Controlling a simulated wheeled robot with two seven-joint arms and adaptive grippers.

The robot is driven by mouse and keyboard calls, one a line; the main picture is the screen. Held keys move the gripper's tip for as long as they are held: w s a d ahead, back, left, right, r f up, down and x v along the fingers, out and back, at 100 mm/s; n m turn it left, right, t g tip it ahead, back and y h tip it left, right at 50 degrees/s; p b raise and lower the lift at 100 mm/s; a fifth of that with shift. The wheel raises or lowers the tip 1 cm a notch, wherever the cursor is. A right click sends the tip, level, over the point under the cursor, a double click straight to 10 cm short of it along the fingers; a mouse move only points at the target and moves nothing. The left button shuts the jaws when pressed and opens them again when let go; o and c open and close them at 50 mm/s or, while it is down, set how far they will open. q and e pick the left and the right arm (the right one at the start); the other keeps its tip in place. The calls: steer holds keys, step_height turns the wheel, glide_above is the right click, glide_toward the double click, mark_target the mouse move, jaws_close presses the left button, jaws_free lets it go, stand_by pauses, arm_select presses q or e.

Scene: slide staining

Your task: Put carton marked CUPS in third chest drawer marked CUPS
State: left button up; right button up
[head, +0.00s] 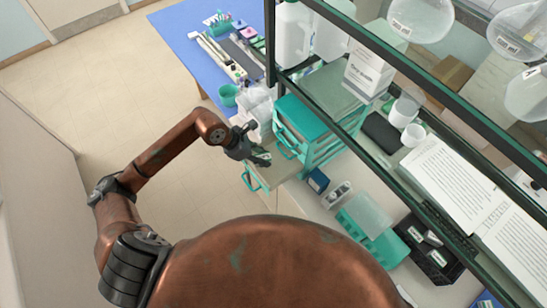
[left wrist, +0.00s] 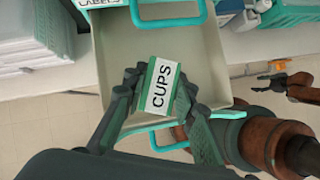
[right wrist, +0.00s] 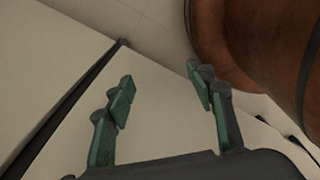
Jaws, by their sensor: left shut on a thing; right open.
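The carton marked CUPS (left wrist: 159,87) is white with green sides, and its label is readable in the left wrist view. My left gripper (left wrist: 158,79) is shut on it, one finger on each side. Both are over the pale inside of a pulled-out drawer (left wrist: 210,65) with a teal handle; I cannot tell whether the carton touches its floor. In the head view, my left gripper (head: 262,157) is at the open drawer (head: 277,172) of the teal chest (head: 318,148). The open drawer's own label is not visible. My right gripper (right wrist: 165,95) is open and empty.
A drawer front marked LABELS (left wrist: 100,3) is above the open drawer. A glass shelf (head: 360,118) with a white box (head: 368,72) overhangs the bench. A blue table (head: 182,38) with staining gear stands behind. The floor on the left is clear.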

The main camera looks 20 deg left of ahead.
mark_target(268, 156)
arm_select(q)
steer(key=shift+d+f, duration=0.2)
steer(key=shift+f, duration=0.75)
steer(key=shift+w+d+r+p, duration=0.1)
steer(key=shift+w+d+p, duration=0.3)
steer(key=shift+d, duration=0.2)
steer(key=shift+w+d+p, duration=0.35)
steer(key=shift+d+p, duration=0.05)
steer(key=shift+d, duration=0.2)
steer(key=shift+w+d+f+p, duration=0.15)
steer(key=shift+d+f+p, duration=0.25)
steer(key=shift+f, duration=0.2)
steer(key=shift+a+f, duration=0.15)
steer(key=shift+f, duration=0.1)
arm_select(e)
steer(key=shift+w+r, duration=0.8)
steer(key=shift+r, duration=0.35)
arm_select(q)
steer(key=o, duration=0.6)
steer(key=shift+f, duration=0.1)
steer(key=o, duration=0.4)
steer(key=shift+o, duration=0.2)
arm_select(e)
steer(key=shift+w+a, duration=0.1)
steer(key=shift+w, duration=0.3)
